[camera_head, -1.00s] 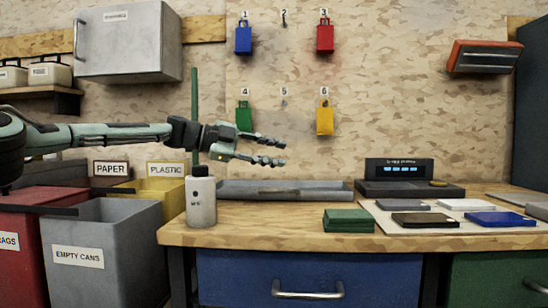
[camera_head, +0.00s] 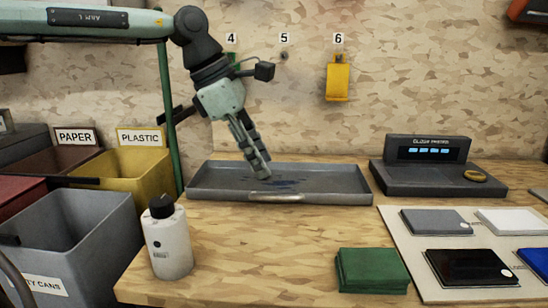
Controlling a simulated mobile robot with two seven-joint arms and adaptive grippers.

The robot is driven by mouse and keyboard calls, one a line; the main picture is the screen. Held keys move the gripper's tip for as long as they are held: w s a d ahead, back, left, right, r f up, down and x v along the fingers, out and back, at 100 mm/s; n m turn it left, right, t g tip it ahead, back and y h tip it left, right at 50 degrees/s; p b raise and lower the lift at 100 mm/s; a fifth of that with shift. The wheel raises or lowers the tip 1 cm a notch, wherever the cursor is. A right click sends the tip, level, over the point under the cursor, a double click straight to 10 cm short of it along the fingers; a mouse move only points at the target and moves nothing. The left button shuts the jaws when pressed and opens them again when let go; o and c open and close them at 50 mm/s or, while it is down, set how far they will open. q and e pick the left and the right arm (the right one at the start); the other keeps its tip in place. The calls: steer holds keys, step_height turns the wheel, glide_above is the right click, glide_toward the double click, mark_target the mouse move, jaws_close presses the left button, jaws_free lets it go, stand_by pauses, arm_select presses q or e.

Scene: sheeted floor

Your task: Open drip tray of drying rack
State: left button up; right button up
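A shallow grey tray (camera_head: 330,186), which looks like the drip tray, lies on the wooden bench against the back wall. A light bar-shaped handle (camera_head: 277,197) is on its front edge, and a dark wet-looking patch marks its floor. My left gripper (camera_head: 259,168) points down over the tray, its fingertips just behind the handle in the picture. The two fingers look close together from this side, and whether they touch the tray is unclear. Nothing shows between them. A green upright post (camera_head: 168,120) stands at the tray's left end. My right gripper is out of view.
A white bottle with a black cap (camera_head: 167,240) stands at the front left of the bench. Green cloths or pads (camera_head: 372,270) lie at front right. A dark device with a display (camera_head: 425,178) is right of the tray. Bins (camera_head: 75,235) stand left. The bench before the tray is clear.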

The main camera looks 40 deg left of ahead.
mark_target(274, 197)
arm_select(q)
steer(key=shift+m, duration=0.4)
steer(key=x, duration=0.7)
steer(key=shift+a+f, duration=0.15)
steer(key=shift+f, duration=0.1)
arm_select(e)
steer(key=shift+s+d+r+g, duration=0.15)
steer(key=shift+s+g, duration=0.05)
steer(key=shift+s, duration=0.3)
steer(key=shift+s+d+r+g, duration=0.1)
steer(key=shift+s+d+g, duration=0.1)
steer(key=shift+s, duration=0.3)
arm_select(q)
jaws_close()
